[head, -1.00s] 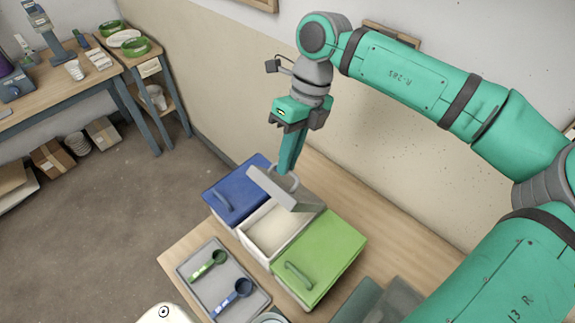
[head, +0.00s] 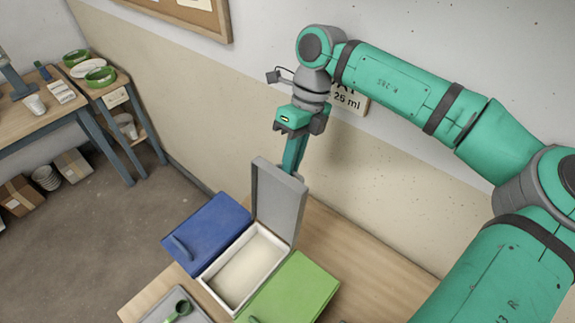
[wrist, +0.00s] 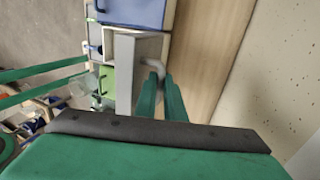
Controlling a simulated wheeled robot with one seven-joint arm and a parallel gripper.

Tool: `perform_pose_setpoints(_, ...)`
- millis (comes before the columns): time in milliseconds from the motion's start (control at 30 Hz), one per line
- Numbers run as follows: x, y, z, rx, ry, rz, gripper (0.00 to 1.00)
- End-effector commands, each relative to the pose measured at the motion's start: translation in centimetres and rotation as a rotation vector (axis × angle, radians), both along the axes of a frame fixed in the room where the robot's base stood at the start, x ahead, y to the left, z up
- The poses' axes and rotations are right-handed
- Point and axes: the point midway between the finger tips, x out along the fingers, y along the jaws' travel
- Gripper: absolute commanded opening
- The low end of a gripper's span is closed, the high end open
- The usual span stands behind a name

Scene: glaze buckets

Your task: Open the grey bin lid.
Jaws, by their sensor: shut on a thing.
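The grey bin lid (head: 279,205) stands raised, close to upright, at the back edge of its bin. The open white bin (head: 245,264) below it shows a pale filling. My gripper (head: 295,172) is at the upper back side of the lid, shut on the lid's grey handle, which is partly hidden by the lid and fingers in the head view. In the wrist view, my green fingers (wrist: 160,98) close on the curved grey handle (wrist: 155,68), and the lid (wrist: 124,75) shows nearly edge-on beside them.
A blue-lidded bin (head: 207,232) stands left of the open bin and a green-lidded bin (head: 288,290) right of it, both closed. A grey tray with a green scoop (head: 179,309) lies in front. The wall is close behind the table.

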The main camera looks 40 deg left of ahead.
Motion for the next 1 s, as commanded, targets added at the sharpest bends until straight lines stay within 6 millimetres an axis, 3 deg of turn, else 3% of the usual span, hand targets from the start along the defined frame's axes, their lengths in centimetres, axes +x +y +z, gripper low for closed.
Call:
perform_pose_setpoints(500, 0.1, -0.3, -0.4, -0.01, 0.005, 0.004, 0.0)
perform_pose_setpoints(533, 0.1, -0.3, -0.4, -0.01, 0.005, 0.004, 0.16)
perform_pose_setpoints(600, 0.1, -0.3, -0.4, -0.009, 0.004, 0.002, 0.28)
perform_pose_setpoints(1000, 0.6, -0.2, 0.7, -0.003, 0.0, -0.001, 0.28)
